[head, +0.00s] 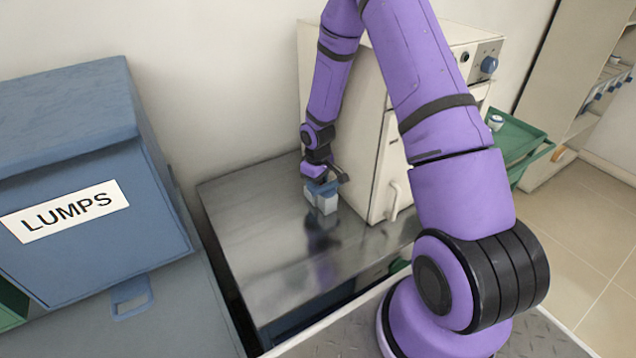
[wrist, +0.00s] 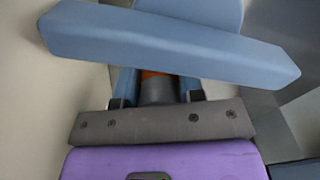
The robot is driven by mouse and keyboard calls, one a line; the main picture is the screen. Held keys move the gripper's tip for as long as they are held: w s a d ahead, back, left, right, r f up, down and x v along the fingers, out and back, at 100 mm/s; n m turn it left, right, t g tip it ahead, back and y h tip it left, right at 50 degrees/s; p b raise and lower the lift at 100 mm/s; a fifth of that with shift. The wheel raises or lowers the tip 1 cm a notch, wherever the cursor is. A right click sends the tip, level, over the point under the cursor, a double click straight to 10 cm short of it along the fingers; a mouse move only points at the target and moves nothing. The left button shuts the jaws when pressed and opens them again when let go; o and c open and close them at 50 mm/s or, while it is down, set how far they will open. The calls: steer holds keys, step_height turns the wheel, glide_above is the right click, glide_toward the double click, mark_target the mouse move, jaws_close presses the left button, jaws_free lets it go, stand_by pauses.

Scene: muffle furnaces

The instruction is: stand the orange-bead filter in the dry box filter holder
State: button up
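My gripper (head: 322,188) is low over the steel table, beside the beige furnace. In the wrist view its two fingers (wrist: 158,92) stand close on either side of a grey cylindrical piece with an orange band, which I take to be the orange-bead filter (wrist: 157,76). A thick blue bar (wrist: 170,45) crosses in front and hides the fingertips and much of this piece. In the head view a small pale block with a blue top (head: 325,204) is right at the fingertips. I cannot tell which part of it is filter and which is holder.
The steel table (head: 255,225) is bare to the left and front. The beige furnace (head: 372,150) stands close at the gripper's right. A blue box labelled LUMPS (head: 85,170) is at the left. A green tray (head: 515,140) lies beyond the furnace at the right.

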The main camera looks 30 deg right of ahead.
steer(key=o, duration=0.5)
steer(key=shift+s+f, duration=0.3)
steer(key=shift+f, duration=0.3)
steer(key=shift+a, duration=0.2)
steer(key=shift+w+r, duration=0.2)
steer(key=shift+r, duration=0.35)
steer(key=shift+c, duration=0.5)
steer(key=shift+o, duration=0.5)
steer(key=r, duration=1.1)
steer(key=shift+w+d, duration=0.1)
steer(key=shift+d, duration=0.3)
